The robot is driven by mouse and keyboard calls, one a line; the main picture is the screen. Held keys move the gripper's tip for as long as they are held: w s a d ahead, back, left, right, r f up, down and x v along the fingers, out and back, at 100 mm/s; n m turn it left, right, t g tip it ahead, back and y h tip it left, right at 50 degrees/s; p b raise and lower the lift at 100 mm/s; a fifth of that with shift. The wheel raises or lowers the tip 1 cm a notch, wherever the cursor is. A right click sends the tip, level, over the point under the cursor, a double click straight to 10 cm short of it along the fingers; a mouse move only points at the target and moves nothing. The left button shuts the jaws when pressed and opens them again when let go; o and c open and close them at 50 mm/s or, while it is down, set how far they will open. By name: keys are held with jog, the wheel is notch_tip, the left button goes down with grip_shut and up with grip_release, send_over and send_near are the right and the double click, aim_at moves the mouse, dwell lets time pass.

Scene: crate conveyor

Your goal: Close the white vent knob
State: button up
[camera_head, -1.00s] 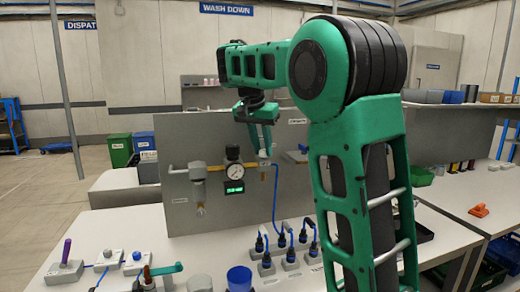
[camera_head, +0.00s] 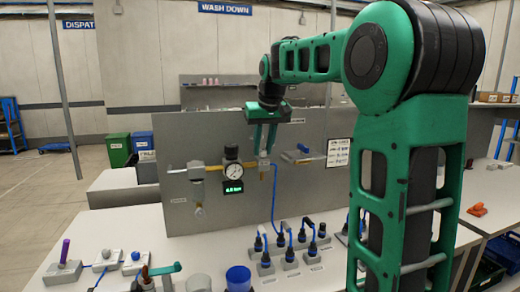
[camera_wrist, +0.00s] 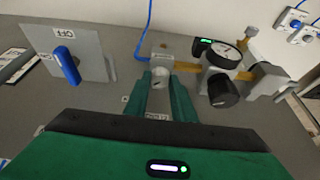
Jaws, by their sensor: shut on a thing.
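The small white vent knob (camera_wrist: 158,80) sits on a pale valve block (camera_wrist: 163,47) on the pipe, seen in the wrist view. My gripper (camera_wrist: 160,84) has its green fingers closed around the knob, one on each side. In the head view my gripper (camera_head: 265,149) points down at the valve block (camera_head: 263,162) on the grey panel, right of the gauge. The fingers hide most of the knob there.
A dial gauge (camera_head: 233,170) with a green readout and a black regulator knob (camera_wrist: 222,92) are close beside the gripper. A blue lever (camera_wrist: 67,63) is on a plate at the other side. A blue hose (camera_head: 275,200) runs down to several plugs.

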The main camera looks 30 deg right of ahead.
aim_at(263, 150)
jog(key=n, duration=0.1)
jog(key=n+y, duration=0.1)
jog(key=n, duration=0.2)
jog(key=shift+d+r+n+y, duration=0.1)
jog(key=shift+d+n+y, duration=0.2)
jog(key=shift+w+n+y, duration=0.1)
jog(key=shift+n+y, duration=0.8)
jog(key=shift+n, duration=1.3)
jog(key=shift+r, duration=0.1)
jog(key=o, duration=1.1)
jog(key=shift+c, duration=0.2)
jog(key=shift+v, duration=1.4)
jog(key=v, duration=0.7)
jog(key=shift+r, duration=0.25)
